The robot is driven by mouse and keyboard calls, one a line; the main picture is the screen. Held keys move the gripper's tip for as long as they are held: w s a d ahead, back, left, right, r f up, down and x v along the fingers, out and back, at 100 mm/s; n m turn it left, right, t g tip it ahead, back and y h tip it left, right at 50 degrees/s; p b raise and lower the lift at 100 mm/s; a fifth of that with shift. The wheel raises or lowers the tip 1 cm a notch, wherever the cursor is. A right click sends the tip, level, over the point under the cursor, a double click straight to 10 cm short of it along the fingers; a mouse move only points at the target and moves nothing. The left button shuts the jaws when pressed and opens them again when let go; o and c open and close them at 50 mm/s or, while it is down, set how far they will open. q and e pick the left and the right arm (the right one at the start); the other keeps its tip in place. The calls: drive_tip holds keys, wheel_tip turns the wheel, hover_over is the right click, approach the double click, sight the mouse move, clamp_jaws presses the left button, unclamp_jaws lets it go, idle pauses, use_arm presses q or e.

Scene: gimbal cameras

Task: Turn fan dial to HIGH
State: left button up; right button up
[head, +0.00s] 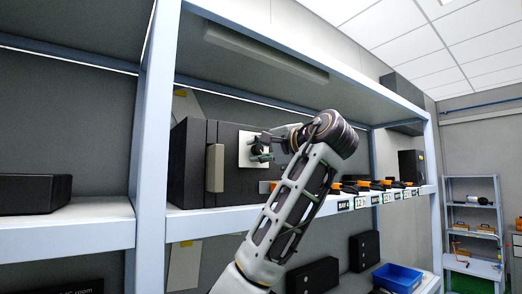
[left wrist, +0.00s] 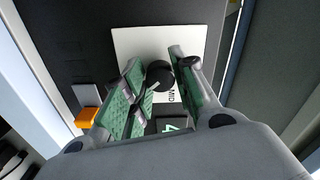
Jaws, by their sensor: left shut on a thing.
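The fan dial (left wrist: 160,74) is a round black knob on a white plate (left wrist: 130,42) in the left wrist view. The word MID shows on the plate beside the dial, partly cut off by a finger; no HIGH label can be read. A short pale mark shows at the dial's edge. My left gripper (left wrist: 157,72) is shut on the dial, one green-padded finger on each side. In the head view my left gripper (head: 263,150) is at the white plate (head: 245,148) on the front of a dark box (head: 227,135). My right gripper is out of view.
The dark box stands on a blue-framed shelf (head: 150,120); a grey upright handle (head: 215,168) sticks out left of the plate. Several orange-and-black items (head: 365,184) line the shelf to the right. A blue bin (head: 398,277) sits lower down.

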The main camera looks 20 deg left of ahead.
use_arm(q)
drive_tip(key=o, duration=1)
drive_tip(key=shift+o, duration=0.2)
drive_tip(key=shift+d, duration=0.1)
drive_tip(key=v, duration=1.2)
drive_tip(key=shift+f, duration=0.1)
